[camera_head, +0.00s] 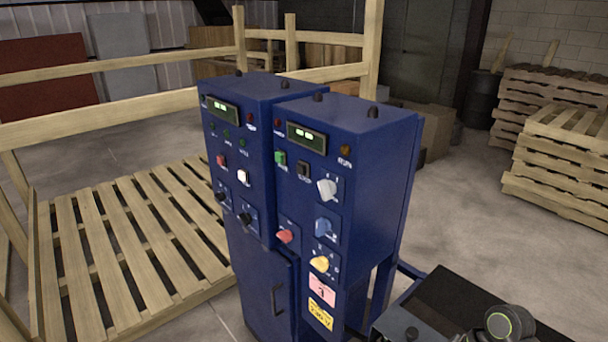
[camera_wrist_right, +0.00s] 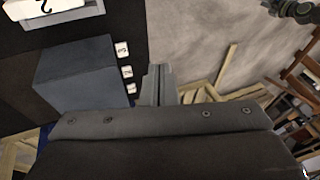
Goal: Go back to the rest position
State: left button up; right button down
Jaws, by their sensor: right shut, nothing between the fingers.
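My right gripper (camera_wrist_right: 160,85) shows in the wrist view with its two grey fingers together and nothing between them. It is close to a dark panel or belt surface (camera_wrist_right: 110,20) and a grey-blue box (camera_wrist_right: 75,75), with a visible gap to neither certain. In the head view, part of what looks like my own arm, with a green ring, is at the lower right corner. The right gripper's fingers are not visible there. My left gripper is in neither view.
A blue control cabinet (camera_head: 350,130) with knobs, buttons and lit displays stands centre. A dark machine top (camera_head: 450,305) is at lower right. A wooden pallet frame (camera_head: 110,250) stands left, stacked pallets (camera_head: 560,150) right. Small white labels (camera_wrist_right: 127,72) sit beside the grey-blue box. Concrete floor between is open.

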jog(key=s+f+m+t+h, duration=0.25)
jog(key=s+f+m, duration=0.2)
jog(key=s, duration=0.55)
jog(key=s+d+r+m+t+h, duration=0.2)
jog(key=s+r+m+h, duration=0.25)
jog(key=s, duration=0.55)
notch_tip(320, 180, down, 26)
jog(key=d+g+b, duration=0.2)
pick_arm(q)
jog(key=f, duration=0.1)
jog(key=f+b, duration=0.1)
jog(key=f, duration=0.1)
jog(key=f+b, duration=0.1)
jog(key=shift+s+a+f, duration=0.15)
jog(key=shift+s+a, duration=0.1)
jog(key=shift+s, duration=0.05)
pick_arm(e)
jog(key=s+f, duration=0.7)
jog(key=f, duration=0.2)
jog(key=s+a+f+g+y, duration=0.1)
jog(key=s+f, duration=0.7)
jog(key=f, duration=0.2)
jog(key=shift+a+f, duration=0.25)
jog(key=shift+a, duration=0.05)
jog(key=shift+s, duration=0.1)
